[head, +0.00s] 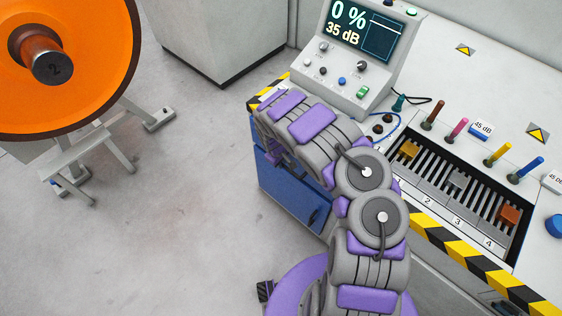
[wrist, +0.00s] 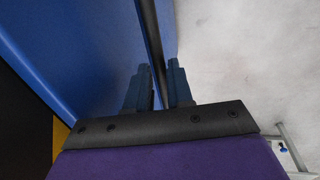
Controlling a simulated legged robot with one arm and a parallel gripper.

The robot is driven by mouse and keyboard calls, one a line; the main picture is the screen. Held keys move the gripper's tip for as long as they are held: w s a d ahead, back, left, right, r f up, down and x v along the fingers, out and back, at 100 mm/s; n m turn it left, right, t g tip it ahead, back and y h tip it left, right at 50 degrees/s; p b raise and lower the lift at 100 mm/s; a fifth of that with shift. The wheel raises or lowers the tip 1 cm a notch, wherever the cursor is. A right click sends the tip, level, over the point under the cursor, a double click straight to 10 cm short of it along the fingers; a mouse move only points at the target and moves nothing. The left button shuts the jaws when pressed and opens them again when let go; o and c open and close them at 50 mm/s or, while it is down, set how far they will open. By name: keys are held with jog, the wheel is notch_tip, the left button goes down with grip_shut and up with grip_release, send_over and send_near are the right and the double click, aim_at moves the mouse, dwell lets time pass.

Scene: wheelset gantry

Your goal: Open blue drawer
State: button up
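The blue drawer front (head: 288,190) is on the side of the console in the head view, partly covered by my arm. In the wrist view a blue panel (wrist: 85,45) fills the upper left, with a long dark bar (wrist: 149,30) along its right side. My gripper (wrist: 160,66) points at this bar. Its two blue-grey fingers stand apart, one on each side of the bar. The fingers look open; contact with the bar is unclear.
The console with a display (head: 362,28), coloured levers (head: 458,130) and slotted panel stands on the right, edged with yellow-black stripes (head: 470,262). An orange wheel (head: 95,85) on a grey stand is at the left. The floor (head: 185,220) between them is clear.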

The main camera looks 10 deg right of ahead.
grip_shut()
dwell(0.3)
